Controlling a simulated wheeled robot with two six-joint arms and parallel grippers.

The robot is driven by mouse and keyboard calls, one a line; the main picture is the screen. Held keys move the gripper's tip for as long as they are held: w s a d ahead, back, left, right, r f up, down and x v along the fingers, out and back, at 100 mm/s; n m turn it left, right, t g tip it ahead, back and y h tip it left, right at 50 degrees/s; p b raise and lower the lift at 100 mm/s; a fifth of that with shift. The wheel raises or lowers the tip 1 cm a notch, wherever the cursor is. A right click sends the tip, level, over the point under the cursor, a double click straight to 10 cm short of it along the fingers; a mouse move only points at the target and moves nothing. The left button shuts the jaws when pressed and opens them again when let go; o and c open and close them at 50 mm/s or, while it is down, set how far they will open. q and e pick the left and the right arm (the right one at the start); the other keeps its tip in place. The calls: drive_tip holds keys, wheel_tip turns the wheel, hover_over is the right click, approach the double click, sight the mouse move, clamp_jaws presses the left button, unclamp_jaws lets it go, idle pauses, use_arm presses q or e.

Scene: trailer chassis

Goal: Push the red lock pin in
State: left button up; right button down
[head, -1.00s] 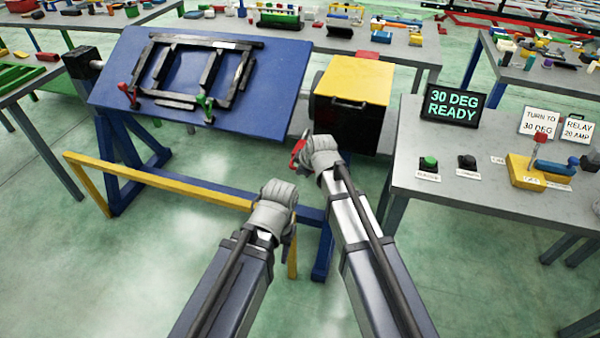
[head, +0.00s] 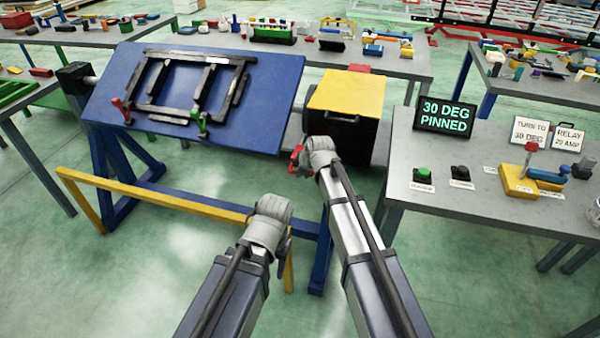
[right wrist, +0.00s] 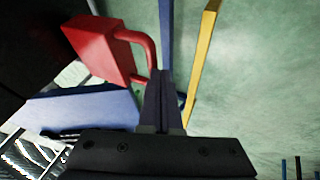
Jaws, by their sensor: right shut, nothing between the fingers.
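The red lock pin (head: 296,160) shows as a small red piece just left of my right gripper (head: 312,160) in the head view. In the right wrist view the pin is a red block (right wrist: 103,50) with a red loop handle (right wrist: 143,45). My right gripper's fingers (right wrist: 163,85) are shut and empty, with their tips close to the lower end of the loop; I cannot tell if they touch it. The display (head: 446,115) reads "30 DEG PINNED". My left gripper (head: 270,225) hangs over the floor, its fingers hidden behind the wrist.
A tilted blue panel (head: 265,120) carries a black frame and red and green clamps. A black box with a yellow top (head: 350,92) stands beside my right gripper. A grey table (head: 440,215) with buttons is at right. A yellow rail (head: 150,195) runs low in front.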

drive_tip(key=s+a+f+p+v, duration=0.1)
drive_tip(key=s+p+v, duration=0.1)
drive_tip(key=p+v, duration=0.7)
drive_tip(key=v, duration=0.3)
drive_tip(key=shift+s, duration=0.3)
drive_tip(key=shift+a+r, duration=0.1)
drive_tip(key=shift+a, duration=0.05)
drive_tip(key=shift+s, duration=0.1)
drive_tip(key=s+d+f+m+g+h, duration=0.1)
drive_tip(key=s+m, duration=0.4)
drive_tip(key=s, duration=0.6)
drive_tip(key=s+d+f+m+g+h, duration=0.1)
drive_tip(key=s+m+g, duration=0.3)
drive_tip(key=s, duration=0.8)
drive_tip(key=shift+s+d+f+m+g+h, duration=0.25)
drive_tip(key=shift+f+m+g+h, duration=0.15)
drive_tip(key=shift+f+g+h, duration=0.45)
drive_tip(key=shift+r, duration=0.1)
